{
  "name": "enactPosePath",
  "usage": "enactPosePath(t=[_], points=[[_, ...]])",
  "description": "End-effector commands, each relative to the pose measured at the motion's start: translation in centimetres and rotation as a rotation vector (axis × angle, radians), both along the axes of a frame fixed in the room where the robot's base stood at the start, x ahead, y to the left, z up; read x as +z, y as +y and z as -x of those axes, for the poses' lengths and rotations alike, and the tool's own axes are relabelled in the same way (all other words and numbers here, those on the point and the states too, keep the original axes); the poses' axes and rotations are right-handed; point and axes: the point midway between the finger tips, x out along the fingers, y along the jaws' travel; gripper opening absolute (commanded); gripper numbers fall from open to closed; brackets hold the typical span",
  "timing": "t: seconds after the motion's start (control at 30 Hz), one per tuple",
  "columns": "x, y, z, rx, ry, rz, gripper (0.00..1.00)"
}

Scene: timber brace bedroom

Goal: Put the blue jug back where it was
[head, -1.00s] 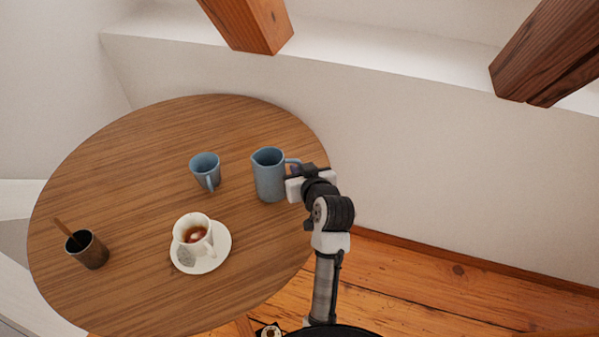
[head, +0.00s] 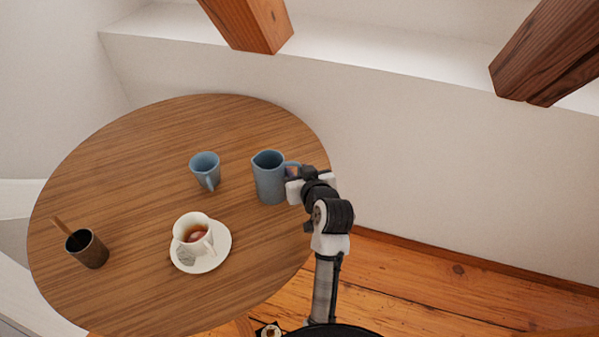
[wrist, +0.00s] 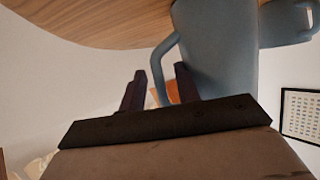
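The blue jug (head: 269,180) appears upright at the right side of the round wooden table (head: 130,150); whether its base touches the table is hard to tell. Its handle points right, toward my gripper (head: 296,185). In the wrist view, the jug (wrist: 222,45) fills the upper right. My gripper (wrist: 160,88) has its two dark fingers apart, with the jug's handle between them. Gaps seem to show beside the handle, so the fingers look open around it. The head view partly hides the fingertips.
A blue cup (head: 205,170) stands left of the jug. A white teacup (head: 192,236) sits on a saucer (head: 222,257) nearer the front. A dark cup (head: 88,250) with a wooden stick is at far left. A sloped wall (head: 400,140) rises behind the table.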

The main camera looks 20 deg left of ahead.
Motion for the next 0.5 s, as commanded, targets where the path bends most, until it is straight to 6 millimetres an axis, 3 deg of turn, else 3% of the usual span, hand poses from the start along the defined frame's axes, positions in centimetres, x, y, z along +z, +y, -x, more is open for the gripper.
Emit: enactPosePath(t=[0.17, 0.5], points=[[0.9, -1.2, 1.5, -0.002, -0.003, -0.001, 0.32], [4.4, -5.2, 7.2, -0.001, 0.004, 0.000, 0.32]])
